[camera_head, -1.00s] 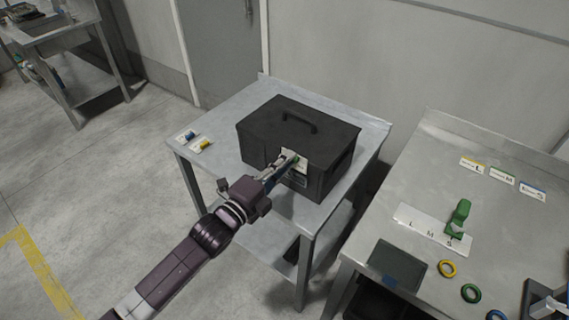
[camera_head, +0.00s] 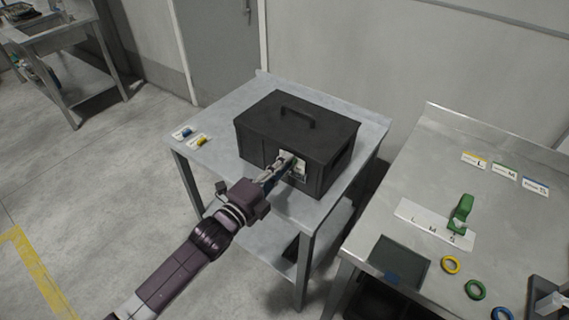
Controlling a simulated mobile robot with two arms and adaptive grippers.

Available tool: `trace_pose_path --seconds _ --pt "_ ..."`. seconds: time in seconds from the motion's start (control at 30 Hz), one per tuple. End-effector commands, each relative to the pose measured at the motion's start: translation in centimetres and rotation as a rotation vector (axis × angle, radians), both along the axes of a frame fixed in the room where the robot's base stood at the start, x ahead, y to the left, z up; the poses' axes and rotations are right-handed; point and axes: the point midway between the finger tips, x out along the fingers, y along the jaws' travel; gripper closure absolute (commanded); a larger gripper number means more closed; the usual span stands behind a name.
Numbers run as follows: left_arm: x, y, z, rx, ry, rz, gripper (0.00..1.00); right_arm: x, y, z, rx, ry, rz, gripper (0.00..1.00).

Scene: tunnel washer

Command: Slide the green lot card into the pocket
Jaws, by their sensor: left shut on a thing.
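My left gripper (camera_head: 285,166) is shut on the green lot card (camera_head: 298,163), at the front face of a black lidded box (camera_head: 262,133). The card is small and pale with a green part, and the fingers hide some of it. A pale pocket on the box front (camera_head: 299,175) lies right behind the card. I cannot tell how far the card sits in it. My right gripper is not clearly in view.
The box stands on a steel table (camera_head: 222,117); two small cards, blue (camera_head: 182,133) and yellow (camera_head: 200,141), lie at its left. The right bench (camera_head: 409,170) holds labels, a green clamp-like piece (camera_head: 461,214), coloured rings (camera_head: 451,265) and a dark tray (camera_head: 399,262).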

Motion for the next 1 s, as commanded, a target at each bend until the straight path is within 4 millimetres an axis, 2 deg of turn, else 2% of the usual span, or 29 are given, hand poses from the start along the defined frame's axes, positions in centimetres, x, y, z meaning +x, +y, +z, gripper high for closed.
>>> trace_pose_path --seconds 0.27,1.0 --pt "0.0 0.1 -0.8 0.001 -0.001 0.0 1.0 0.0 0.0 -0.4 -0.001 0.0 0.0 0.74" --pt "0.0 0.1 -1.4 0.001 0.0 0.0 1.0 0.0 0.0 -0.8 -0.001 0.0 0.0 0.74"
